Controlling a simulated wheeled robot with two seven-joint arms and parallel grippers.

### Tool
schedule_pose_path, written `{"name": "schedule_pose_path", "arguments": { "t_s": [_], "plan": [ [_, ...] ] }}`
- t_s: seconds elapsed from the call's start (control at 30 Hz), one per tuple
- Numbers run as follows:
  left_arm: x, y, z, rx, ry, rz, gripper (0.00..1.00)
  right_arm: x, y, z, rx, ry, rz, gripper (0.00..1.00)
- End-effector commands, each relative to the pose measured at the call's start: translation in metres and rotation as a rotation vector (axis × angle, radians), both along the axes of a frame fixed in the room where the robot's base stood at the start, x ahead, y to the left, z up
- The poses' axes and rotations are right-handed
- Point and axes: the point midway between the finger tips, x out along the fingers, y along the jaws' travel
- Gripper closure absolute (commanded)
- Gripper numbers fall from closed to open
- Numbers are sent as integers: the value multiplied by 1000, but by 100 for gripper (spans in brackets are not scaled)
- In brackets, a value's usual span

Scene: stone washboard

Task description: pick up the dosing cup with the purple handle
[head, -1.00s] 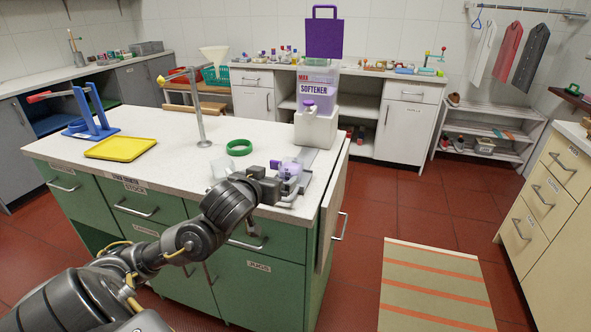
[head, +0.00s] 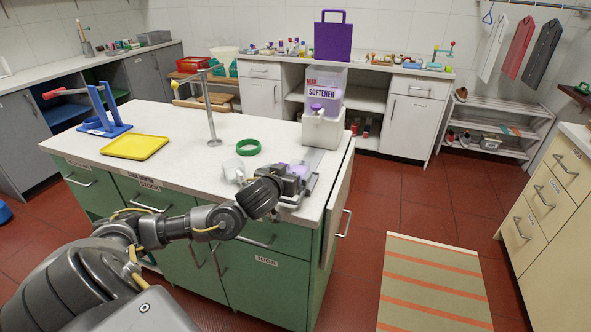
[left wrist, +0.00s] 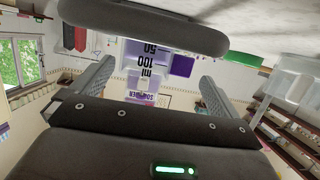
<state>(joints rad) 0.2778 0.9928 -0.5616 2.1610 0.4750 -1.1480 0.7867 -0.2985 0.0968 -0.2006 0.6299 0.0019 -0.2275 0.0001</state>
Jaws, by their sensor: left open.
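The dosing cup (head: 298,169) is a small clear cup with purple on it, on the right end of the island counter near the softener dispenser. My left gripper (head: 297,187) is at it and partly hides it in the head view. The fingers are open; contact with the cup cannot be told. My right gripper is out of view.
The softener dispenser (head: 323,130) stands just behind the cup. A second clear cup (head: 232,170) is left of my gripper, with a green ring (head: 248,147) behind it. A yellow tray (head: 135,146) and a tap (head: 210,115) are farther left.

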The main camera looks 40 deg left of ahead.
Motion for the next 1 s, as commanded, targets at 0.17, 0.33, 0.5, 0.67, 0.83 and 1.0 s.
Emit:
{"name": "schedule_pose_path", "arguments": {
  "t_s": [0.17,0.33,0.5,0.67,0.83,1.0],
  "plan": [
    [23,7,-3,0,-1,1,0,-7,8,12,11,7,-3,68],
    [29,9,-8,-1,0,0,0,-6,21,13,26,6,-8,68],
    [29,9,-8,-1,0,-1,1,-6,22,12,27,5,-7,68],
    [29,9,-8,-1,0,-1,22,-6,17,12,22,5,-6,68],
    [29,9,-7,-2,-2,0,38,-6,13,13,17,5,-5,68],
    [29,9,-7,-2,-1,1,38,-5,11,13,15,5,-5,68]
  ]
}}
